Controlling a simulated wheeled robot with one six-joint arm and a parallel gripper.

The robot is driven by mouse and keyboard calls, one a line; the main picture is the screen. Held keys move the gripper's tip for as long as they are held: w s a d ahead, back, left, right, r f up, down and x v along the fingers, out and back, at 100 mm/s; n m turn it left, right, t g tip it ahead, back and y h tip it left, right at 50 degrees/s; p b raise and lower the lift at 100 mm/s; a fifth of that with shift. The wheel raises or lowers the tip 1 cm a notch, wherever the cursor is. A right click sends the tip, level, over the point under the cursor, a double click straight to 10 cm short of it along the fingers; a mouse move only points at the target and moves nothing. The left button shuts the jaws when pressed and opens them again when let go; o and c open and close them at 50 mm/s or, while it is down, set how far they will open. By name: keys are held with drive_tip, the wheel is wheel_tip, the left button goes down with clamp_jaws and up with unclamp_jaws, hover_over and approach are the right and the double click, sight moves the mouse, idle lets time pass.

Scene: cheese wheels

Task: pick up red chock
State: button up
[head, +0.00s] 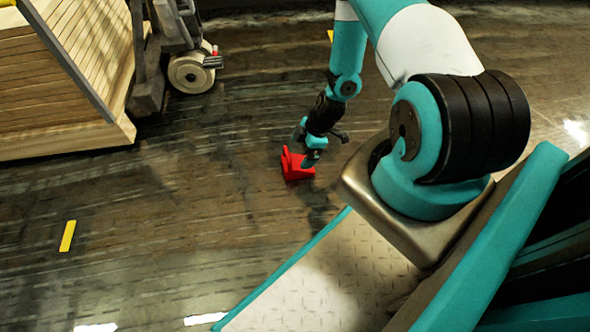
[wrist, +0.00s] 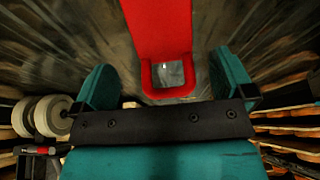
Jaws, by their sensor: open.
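The red chock (head: 298,167) lies on the dark floor near the middle of the head view, just beyond the edge of my base. In the wrist view the chock (wrist: 162,30) runs down from the top edge and ends in a squared loop around a small opening. My gripper (wrist: 165,80) is open, with one teal finger on each side of the loop end and visible gaps to both. In the head view my gripper (head: 312,150) is right at the chock and hides part of it. Whether the fingers touch the chock or floor cannot be told.
A slatted wooden crate or shelf (head: 75,60) stands at the upper left. Beside it is a wheeled cart (head: 190,70) with pale wheels. A yellow floor mark (head: 67,236) lies at the left. The floor around the chock is clear.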

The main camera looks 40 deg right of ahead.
sight(295, 162)
drive_tip(key=shift+b+x, duration=2.3)
drive_tip(key=shift+x, duration=0.45)
drive_tip(key=shift+a+r, duration=0.15)
drive_tip(key=shift+c, duration=0.2)
drive_tip(key=c, duration=1.1)
